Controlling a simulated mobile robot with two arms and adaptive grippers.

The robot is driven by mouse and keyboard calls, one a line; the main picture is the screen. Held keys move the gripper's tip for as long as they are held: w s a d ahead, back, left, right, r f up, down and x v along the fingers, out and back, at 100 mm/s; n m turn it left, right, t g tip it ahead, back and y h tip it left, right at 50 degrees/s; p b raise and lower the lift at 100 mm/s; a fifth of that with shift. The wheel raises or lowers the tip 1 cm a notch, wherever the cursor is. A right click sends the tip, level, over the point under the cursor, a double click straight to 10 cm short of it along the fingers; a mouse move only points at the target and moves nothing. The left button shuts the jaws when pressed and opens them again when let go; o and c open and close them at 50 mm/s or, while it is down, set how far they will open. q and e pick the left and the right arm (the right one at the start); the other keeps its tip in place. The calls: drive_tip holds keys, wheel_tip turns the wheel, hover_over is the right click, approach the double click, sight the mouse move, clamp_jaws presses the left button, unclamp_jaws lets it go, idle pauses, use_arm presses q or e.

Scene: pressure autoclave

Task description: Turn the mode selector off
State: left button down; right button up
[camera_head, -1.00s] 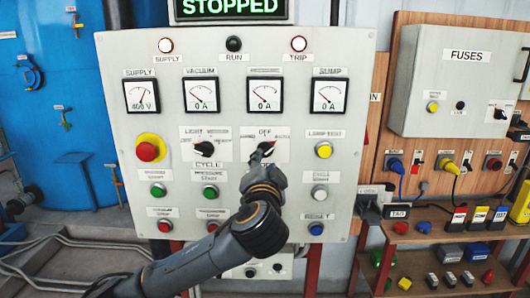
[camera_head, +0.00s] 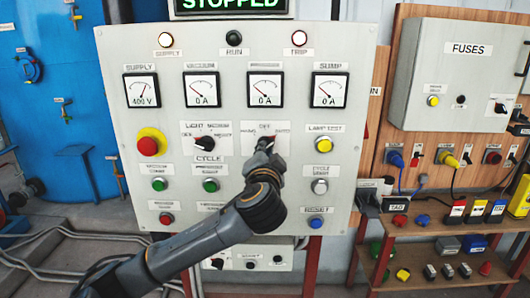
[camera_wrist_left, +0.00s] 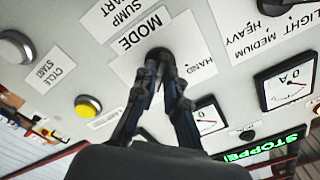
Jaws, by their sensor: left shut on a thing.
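The mode selector (camera_wrist_left: 160,60) is a dark rotary knob on the grey control panel, under the third gauge. In the head view my left gripper (camera_head: 266,143) covers most of it, below the OFF label (camera_head: 265,126). In the left wrist view the two dark fingers of my left gripper (camera_wrist_left: 163,82) are closed around the knob, beside the MODE and HAND labels. The knob's pointer direction is hard to make out behind the fingers. My right gripper does not show.
The cycle selector (camera_head: 205,143) sits just left of the gripper. A red emergency button (camera_head: 148,146) is further left and a yellow lamp test button (camera_head: 323,145) is to the right. Gauges (camera_head: 265,90) line the panel above, under a green STOPPED sign (camera_head: 235,4).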

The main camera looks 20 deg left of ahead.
use_arm(q)
drive_tip(key=shift+f, duration=0.1)
drive_tip(key=shift+n+b, duration=3.15)
drive_tip(key=shift+n, duration=1.65)
drive_tip(key=c, duration=1.4)
unclamp_jaws()
